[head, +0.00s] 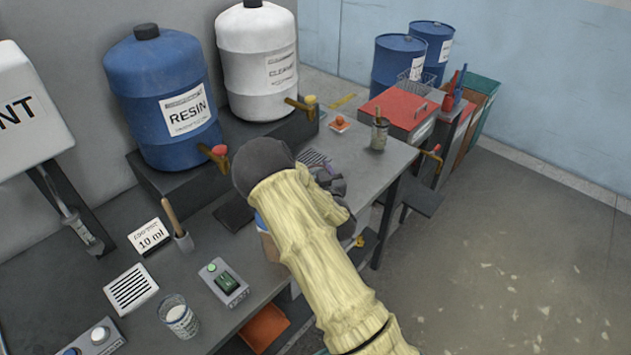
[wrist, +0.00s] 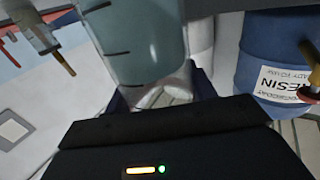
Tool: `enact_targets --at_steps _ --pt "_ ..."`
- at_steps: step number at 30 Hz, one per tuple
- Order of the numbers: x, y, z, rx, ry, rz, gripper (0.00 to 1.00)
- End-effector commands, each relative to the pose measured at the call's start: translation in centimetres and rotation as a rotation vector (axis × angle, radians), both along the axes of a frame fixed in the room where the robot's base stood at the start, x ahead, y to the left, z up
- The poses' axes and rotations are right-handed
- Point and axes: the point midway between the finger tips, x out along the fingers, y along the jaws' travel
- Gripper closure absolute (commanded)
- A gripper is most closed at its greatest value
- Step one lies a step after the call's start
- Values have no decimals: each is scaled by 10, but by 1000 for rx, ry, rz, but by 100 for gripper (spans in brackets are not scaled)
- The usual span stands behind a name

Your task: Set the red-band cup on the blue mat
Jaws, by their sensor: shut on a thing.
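My gripper (wrist: 163,92) is shut on a clear cup (wrist: 143,45) with dark measuring lines and grey-blue contents, seen close up in the wrist view. No red band shows on the part of this cup in view, so I cannot tell if it is the red-band cup. In the head view my gripper (head: 332,186) is over the bench, and my arm hides most of it and the held cup. A blue patch (head: 261,222) shows beside my arm; I cannot tell whether it is the blue mat.
A blue resin drum (head: 170,100) and a white drum (head: 258,60) with taps stand at the back. Another clear cup (head: 179,316), a switch box (head: 224,283) and a brush pot (head: 379,133) stand on the bench (head: 70,265). Open floor lies right.

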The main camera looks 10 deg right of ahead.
Motion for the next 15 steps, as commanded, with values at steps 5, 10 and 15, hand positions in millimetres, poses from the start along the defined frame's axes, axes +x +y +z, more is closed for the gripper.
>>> enact_targets --at_steps 5,10,15 --pt "0 0 0 0 -3 -1 85" --pt "0 0 -3 0 -1 -1 85" --pt "0 0 -21 -1 1 1 85"
